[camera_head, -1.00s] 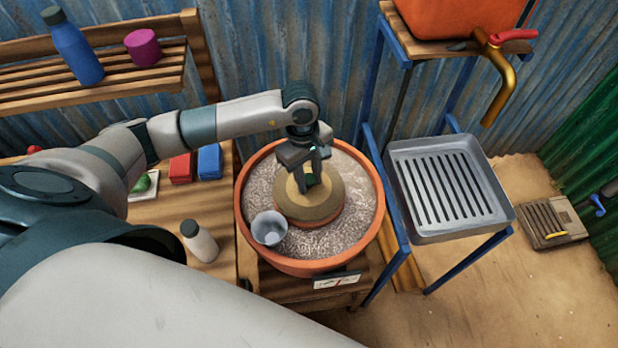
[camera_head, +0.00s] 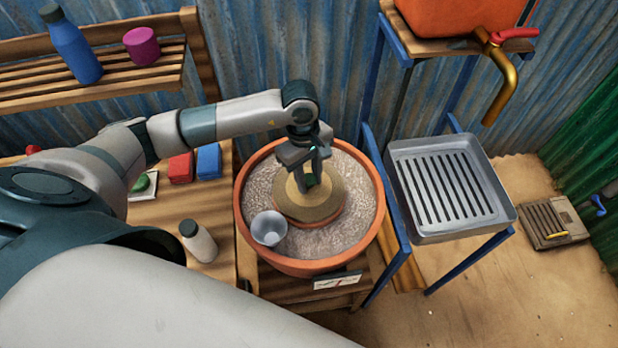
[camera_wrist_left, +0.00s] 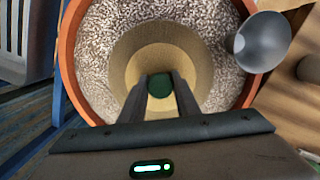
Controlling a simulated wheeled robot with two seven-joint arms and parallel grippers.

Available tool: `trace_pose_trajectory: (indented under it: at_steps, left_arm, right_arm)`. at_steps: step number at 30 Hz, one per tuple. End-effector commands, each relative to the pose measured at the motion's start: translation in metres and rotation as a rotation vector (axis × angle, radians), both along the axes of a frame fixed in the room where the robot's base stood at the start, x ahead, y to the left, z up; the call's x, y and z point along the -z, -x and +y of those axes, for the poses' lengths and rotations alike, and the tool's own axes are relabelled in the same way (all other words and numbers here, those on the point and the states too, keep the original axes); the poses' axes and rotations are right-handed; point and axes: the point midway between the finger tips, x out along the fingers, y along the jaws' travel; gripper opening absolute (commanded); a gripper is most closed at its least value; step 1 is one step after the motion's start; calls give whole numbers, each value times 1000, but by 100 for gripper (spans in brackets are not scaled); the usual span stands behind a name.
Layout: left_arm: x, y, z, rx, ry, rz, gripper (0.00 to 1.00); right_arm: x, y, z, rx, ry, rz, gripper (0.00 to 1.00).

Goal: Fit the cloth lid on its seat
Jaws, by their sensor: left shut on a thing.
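The cloth lid (camera_head: 325,208) is a round tan disc with a paler middle and a green knob (camera_wrist_left: 160,86). It lies over the middle of a large terracotta pot (camera_head: 244,226) filled with pale grit (camera_head: 355,175). A reddish-brown rim shows just under the lid's front edge, so an inner pot seems to be its seat. My left gripper (camera_head: 309,182) points down from above and is shut on the green knob, as the left wrist view shows its fingers on either side of it. Whether the lid is fully seated cannot be told. My right gripper is not in view.
A grey metal cup (camera_head: 269,228) leans on the grit at the front left of the lid. A white bottle (camera_head: 198,242) stands left of the pot. A slotted metal tray (camera_head: 450,190) is at the right, below an orange tank (camera_head: 465,15) with a brass tap (camera_head: 503,85).

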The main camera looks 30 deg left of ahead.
Motion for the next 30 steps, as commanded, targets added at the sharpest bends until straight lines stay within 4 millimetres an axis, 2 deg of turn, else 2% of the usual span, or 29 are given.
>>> trace_pose_trajectory:
  at_steps: [25,26,27,28,30]
  left_arm:
    - [3,0,0,0,0,0,11]
    - [3,0,0,0,0,0,31]
    - [3,0,0,0,0,0,41]
    - [3,0,0,0,0,0,48]
    - [3,0,0,0,0,0,51]
  right_arm:
    - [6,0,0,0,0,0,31]
    - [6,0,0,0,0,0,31]
    - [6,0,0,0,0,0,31]
    - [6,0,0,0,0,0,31]
    - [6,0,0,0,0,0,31]
